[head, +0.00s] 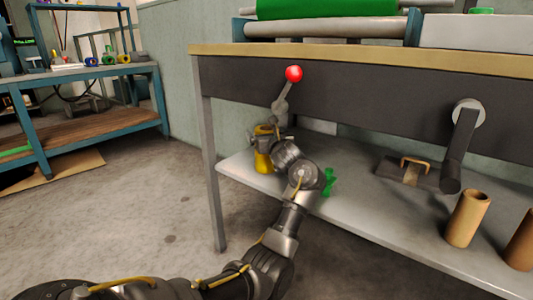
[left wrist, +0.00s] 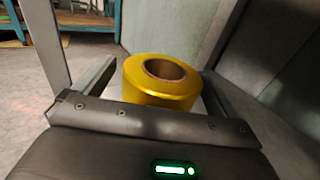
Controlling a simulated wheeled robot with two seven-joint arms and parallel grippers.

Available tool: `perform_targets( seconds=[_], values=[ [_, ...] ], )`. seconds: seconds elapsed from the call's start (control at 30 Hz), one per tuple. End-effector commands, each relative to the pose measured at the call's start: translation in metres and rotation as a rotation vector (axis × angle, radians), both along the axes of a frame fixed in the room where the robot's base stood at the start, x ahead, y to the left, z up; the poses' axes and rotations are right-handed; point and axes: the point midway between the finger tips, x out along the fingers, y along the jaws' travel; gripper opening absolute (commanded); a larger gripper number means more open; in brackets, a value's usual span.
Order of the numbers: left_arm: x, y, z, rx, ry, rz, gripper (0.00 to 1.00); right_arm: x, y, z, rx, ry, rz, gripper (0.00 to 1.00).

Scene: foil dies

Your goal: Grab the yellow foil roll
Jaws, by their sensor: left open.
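The yellow foil roll (head: 263,163) stands upright at the left end of the grey shelf (head: 350,215) under the workbench. In the left wrist view the roll (left wrist: 158,91) shows its shiny gold side and a brown cardboard core. My left gripper (head: 263,144) is at the roll, in front of its middle in the head view. Its jaws are open, with one finger on each side of the roll in the left wrist view. I cannot tell whether either finger touches it. My right gripper is not in view.
A red-knobbed lever (head: 293,73) hangs from the bench front just above my left arm. A green object (head: 329,182), a dark block with a tan handle (head: 405,175) and brown tubes (head: 467,218) share the shelf. The bench leg (head: 213,170) stands left of the roll.

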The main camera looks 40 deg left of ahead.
Motion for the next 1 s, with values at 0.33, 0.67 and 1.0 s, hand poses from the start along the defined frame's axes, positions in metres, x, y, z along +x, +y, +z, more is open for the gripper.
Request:
perform_targets(
  seconds=[0.33,0.67,1.0],
  values=[
    [0.0000,-0.0006,0.0003,0.000,0.000,0.000,0.64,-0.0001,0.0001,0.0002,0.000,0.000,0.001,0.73],
    [-0.0002,-0.0007,0.0001,0.000,0.000,0.000,0.21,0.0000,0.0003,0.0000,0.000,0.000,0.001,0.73],
    [-0.0001,-0.0009,0.0037,0.001,-0.003,0.000,0.15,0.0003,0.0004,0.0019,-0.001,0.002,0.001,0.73]
  ],
)
